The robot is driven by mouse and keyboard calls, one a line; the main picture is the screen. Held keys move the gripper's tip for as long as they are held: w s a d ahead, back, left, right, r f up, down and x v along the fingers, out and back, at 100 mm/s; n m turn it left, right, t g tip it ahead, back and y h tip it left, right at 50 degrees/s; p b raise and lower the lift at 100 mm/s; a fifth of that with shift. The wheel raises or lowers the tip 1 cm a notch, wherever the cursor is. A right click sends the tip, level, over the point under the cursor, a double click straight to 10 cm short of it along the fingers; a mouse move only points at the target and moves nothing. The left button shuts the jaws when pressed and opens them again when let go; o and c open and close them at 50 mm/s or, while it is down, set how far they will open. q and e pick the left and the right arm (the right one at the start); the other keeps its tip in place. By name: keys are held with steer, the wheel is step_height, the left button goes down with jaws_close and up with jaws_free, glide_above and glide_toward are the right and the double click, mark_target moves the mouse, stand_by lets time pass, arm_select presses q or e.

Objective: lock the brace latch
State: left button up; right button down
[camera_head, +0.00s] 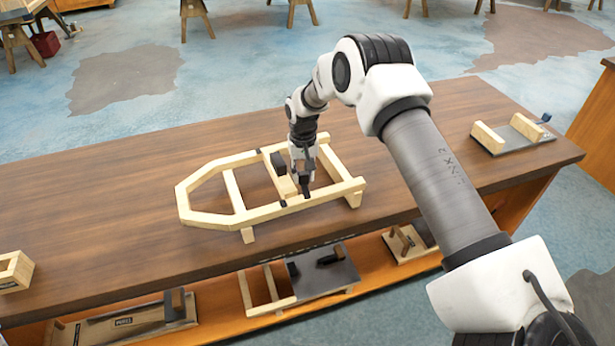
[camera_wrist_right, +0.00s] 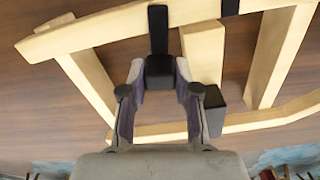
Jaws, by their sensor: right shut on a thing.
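The wooden bodyframe (camera_head: 205,216) lies on the workbench, with a pointed end at left and cross-bars between its rails. My right gripper (camera_head: 304,190) reaches down over its right half, beside a wooden cross-bar. In the right wrist view my right gripper (camera_wrist_right: 160,72) is closed around a black latch piece (camera_wrist_right: 158,32), whose dark bar runs up onto the frame's rail (camera_wrist_right: 110,27). The fingers hide part of the held piece, so whether it is locked cannot be told. A larger black block (camera_wrist_right: 218,112) sits beside the right finger. My left gripper is not in view.
The workbench (camera_head: 100,220) is mostly clear around the frame. A small wood-and-black fixture (camera_head: 512,135) stands at the bench's right end, and a wooden piece (camera_head: 14,272) at its left edge. A lower shelf holds several wooden parts, including a dark-plated one (camera_head: 322,275).

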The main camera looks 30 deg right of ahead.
mark_target(300, 173)
steer(key=shift+a+n+b, duration=0.35)
steer(key=shift+a+n, duration=0.1)
steer(key=shift+n, duration=0.65)
steer(key=c, duration=0.8)
jaws_free()
steer(key=shift+w, duration=0.1)
steer(key=shift+c, duration=0.2)
step_height(300, 173, up, 12)
